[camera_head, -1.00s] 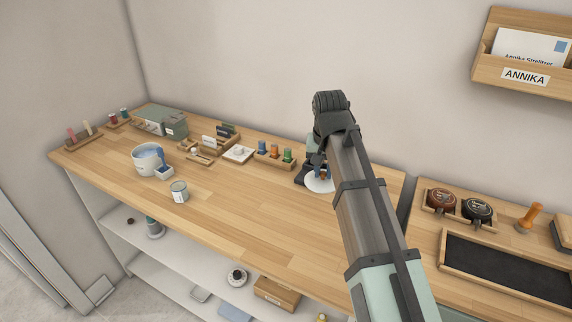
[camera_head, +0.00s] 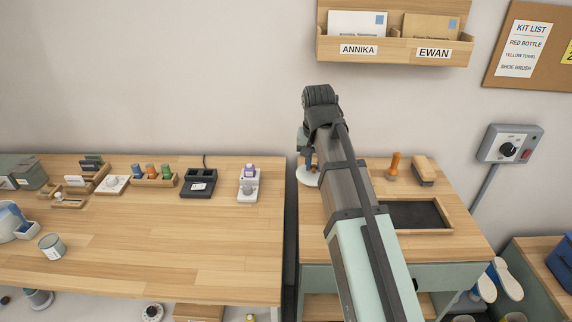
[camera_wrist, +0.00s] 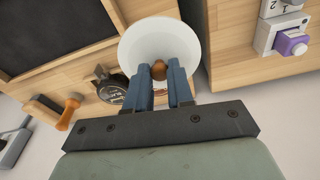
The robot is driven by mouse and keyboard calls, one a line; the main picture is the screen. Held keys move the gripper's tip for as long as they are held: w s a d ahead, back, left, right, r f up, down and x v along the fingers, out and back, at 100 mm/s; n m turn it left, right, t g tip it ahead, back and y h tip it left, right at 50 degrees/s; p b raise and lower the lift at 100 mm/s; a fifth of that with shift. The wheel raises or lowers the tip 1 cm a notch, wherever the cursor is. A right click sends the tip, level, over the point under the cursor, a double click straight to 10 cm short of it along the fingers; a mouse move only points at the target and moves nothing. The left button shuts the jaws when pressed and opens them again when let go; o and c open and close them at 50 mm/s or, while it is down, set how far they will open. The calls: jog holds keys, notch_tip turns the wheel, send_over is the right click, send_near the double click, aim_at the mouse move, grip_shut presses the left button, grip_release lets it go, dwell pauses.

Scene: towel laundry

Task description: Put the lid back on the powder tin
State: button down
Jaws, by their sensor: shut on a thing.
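My gripper (camera_head: 308,166) is shut on the brown knob of a round white lid (camera_head: 306,178), over the left back part of the right-hand bench. In the wrist view the blue fingers of my gripper (camera_wrist: 158,68) pinch the knob (camera_wrist: 158,70), with the pale disc of the lid (camera_wrist: 152,36) spread around it. A small, pale, labelled tin (camera_head: 52,246), which looks like the powder tin, stands upright on the left bench, far to the left of my gripper. Its top is too small to read clearly.
A gap separates the benches.

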jog(key=w+d+m, duration=0.1)
jog(key=w+d, duration=0.2)
jog(key=d, duration=0.3)
jog(key=w+a+r+n, duration=0.1)
jog(key=w+a+n, duration=0.15)
jog(key=a, duration=0.55)
jog(key=w+a+r+n, duration=0.1)
jog(key=w+a+r, duration=0.15)
jog(key=a, duration=0.55)
jog(key=a+r+n+y, duration=0.1)
jog(key=a+n, duration=0.4)
jog(key=a, duration=2.5)
jog(key=s+a+r+n, duration=0.15)
jog(key=s+a, duration=0.35)
jog(key=a, duration=0.7)
jog(key=s+a+n, duration=0.3)
jog(key=s+a, duration=0.1)
jog(key=a, duration=0.9)
jog(key=s+a+n+g+y, duration=0.1)
jog(key=s+a+n, duration=0.1)
jog(key=s+a, duration=0.8)
jog(key=s+a+n, duration=0.2)
jog(key=s+a, duration=0.6)
jog(key=a, duration=0.4)
jog(key=shift+w+f, duration=0.15)
jog(key=shift+f, duration=1.3)
jog(key=shift+w+f, duration=0.1)
jog(key=shift+f, duration=1.3)
jog(key=shift+f, duration=0.2)
